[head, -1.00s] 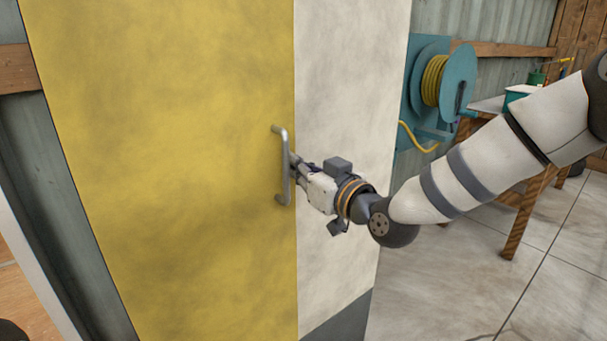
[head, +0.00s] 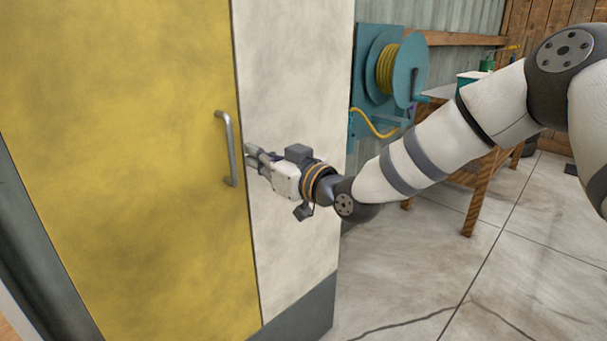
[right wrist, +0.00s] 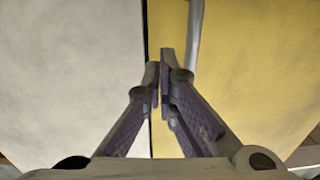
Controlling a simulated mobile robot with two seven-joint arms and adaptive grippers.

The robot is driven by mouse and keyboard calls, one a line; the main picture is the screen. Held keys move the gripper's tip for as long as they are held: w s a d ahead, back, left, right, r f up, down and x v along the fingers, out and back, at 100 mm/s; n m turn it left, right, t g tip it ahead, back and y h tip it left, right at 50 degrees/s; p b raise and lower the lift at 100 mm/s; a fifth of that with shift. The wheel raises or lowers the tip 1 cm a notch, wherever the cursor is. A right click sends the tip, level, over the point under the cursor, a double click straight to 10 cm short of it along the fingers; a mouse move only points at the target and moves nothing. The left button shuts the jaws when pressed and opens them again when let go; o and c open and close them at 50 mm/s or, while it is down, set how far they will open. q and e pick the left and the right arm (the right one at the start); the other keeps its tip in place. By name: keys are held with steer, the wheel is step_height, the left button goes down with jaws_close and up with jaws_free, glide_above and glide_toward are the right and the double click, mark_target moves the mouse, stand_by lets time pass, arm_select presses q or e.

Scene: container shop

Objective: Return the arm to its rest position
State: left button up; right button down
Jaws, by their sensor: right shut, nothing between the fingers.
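My right gripper (head: 252,154) is shut and empty. In the head view it is beside the cabinet's white side panel (head: 290,90), just right of the yellow door (head: 120,150). The door's grey metal handle (head: 228,148) stands a little left of the fingertips, and the gripper does not hold it. In the right wrist view the closed fingertips (right wrist: 161,75) point at the line between the white panel (right wrist: 70,70) and the yellow door (right wrist: 260,70). The handle (right wrist: 195,35) shows just right of the fingertips there. I cannot tell whether they touch it. My left gripper is out of view.
A teal hose reel (head: 395,65) with a yellow hose is mounted behind the cabinet. A wooden table (head: 478,185) stands behind my right arm. The tiled floor (head: 430,270) at the lower right is clear.

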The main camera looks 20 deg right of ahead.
steer(key=p+v, duration=0.1)
steer(key=v, duration=0.8)
steer(key=s+f+m+g+h, duration=0.1)
steer(key=s+f+g, duration=0.2)
steer(key=s+f, duration=0.35)
steer(key=s+f+m+g+h+p, duration=0.1)
steer(key=s+f+g, duration=0.15)
steer(key=f, duration=0.75)
steer(key=s+f+m+g+h, duration=0.1)
steer(key=s+f+g+h, duration=0.1)
steer(key=s+f, duration=0.5)
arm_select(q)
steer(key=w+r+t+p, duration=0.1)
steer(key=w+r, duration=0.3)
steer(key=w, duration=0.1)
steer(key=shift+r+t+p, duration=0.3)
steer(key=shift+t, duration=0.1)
arm_select(e)
steer(key=s+d+f+m+g+h, duration=0.1)
steer(key=s+d+f+g, duration=0.1)
steer(key=s, duration=0.9)
steer(key=s+d+f+m+g+h, duration=0.1)
steer(key=s+f+g, duration=0.4)
steer(key=s, duration=0.6)
steer(key=s+d+f+g+h, duration=0.2)
steer(key=s+d+f+g, duration=0.1)
steer(key=s, duration=0.8)
steer(key=shift+f+m+g, duration=0.4)
steer(key=shift+f+g, duration=0.05)
steer(key=shift+f, duration=0.1)
